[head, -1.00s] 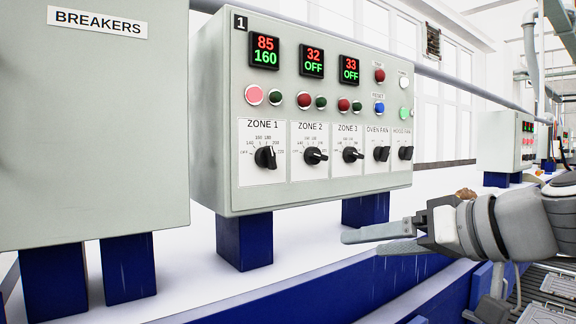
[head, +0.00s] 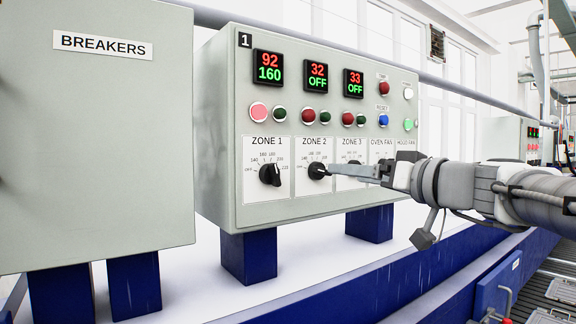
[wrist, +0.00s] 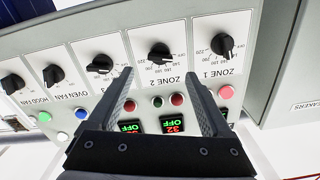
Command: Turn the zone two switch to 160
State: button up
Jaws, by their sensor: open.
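The zone two switch (head: 318,171) is a black rotary knob on a white plate labelled ZONE 2, on the grey control panel (head: 225,120). Its display (head: 316,76) reads 32 over OFF. My gripper (head: 333,169) is open, its fingertips close to the right of this knob in the head view. In the wrist view, which is upside down, the zone two knob (wrist: 159,53) lies just beyond the gap between the two fingers (wrist: 159,75), with nothing gripped. Whether the fingertips touch the knob cannot be told.
The zone one knob (head: 270,174) is beside it, under a display reading 92 over 160. The zone three knob (wrist: 101,64) shows in the wrist view but is mostly behind my gripper in the head view. A BREAKERS cabinet (head: 95,150) stands left. Several buttons sit above the knobs.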

aim_at(320, 171)
jog(key=p+x, duration=0.1)
jog(key=x, duration=0.5)
jog(key=shift+w+a, duration=0.2)
grip_shut()
